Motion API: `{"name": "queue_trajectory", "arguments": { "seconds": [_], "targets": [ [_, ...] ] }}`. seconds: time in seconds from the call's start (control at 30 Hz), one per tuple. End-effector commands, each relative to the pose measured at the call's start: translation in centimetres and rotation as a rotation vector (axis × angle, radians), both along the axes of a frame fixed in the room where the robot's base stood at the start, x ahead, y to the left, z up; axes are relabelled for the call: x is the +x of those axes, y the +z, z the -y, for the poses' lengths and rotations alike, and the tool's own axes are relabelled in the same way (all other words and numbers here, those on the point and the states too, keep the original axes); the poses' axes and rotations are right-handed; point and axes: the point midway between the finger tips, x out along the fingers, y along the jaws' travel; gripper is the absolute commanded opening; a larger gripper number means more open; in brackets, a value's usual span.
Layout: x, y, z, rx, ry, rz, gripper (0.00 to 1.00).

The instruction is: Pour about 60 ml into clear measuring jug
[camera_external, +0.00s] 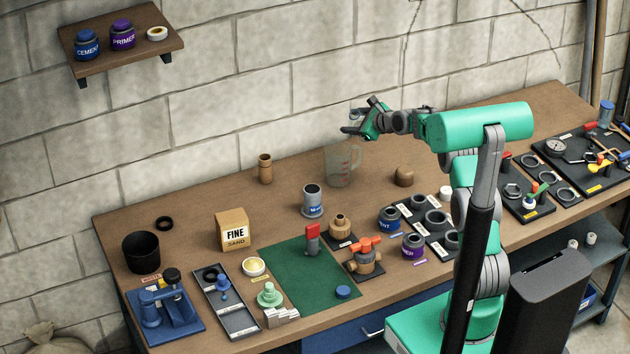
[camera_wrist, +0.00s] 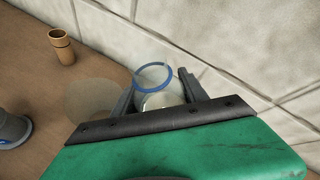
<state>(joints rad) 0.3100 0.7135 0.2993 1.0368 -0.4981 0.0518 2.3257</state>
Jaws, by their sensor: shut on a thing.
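The clear measuring jug (camera_external: 343,168) with red marks stands upright on the bench near the wall. In the wrist view a faint see-through round shape (camera_wrist: 90,100), left of my fingers, looks like this jug. My gripper (camera_external: 349,130) is above the jug in the external view. In the wrist view my gripper (camera_wrist: 158,92) is shut on a clear vessel with a blue rim (camera_wrist: 153,66). Something pale shows inside the vessel; I cannot tell its amount. In the external view the vessel is hardly visible. I see no stream of liquid.
The block wall (camera_external: 250,110) is close behind.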

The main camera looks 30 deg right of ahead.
Motion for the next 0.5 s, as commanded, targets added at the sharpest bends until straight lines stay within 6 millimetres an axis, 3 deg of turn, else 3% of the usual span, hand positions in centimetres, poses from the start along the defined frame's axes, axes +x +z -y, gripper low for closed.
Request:
{"name": "queue_trajectory", "arguments": {
  "seconds": [0.2,0.33,0.5],
  "targets": [
    [-0.17,0.57,-0.94,-0.132,0.003,0.035,0.04],
    [-0.14,-0.38,-0.77,-0.222,0.002,0.053,0.04],
    [-0.08,0.27,-0.51,-0.33,0.001,0.081,0.04]
  ]
}}
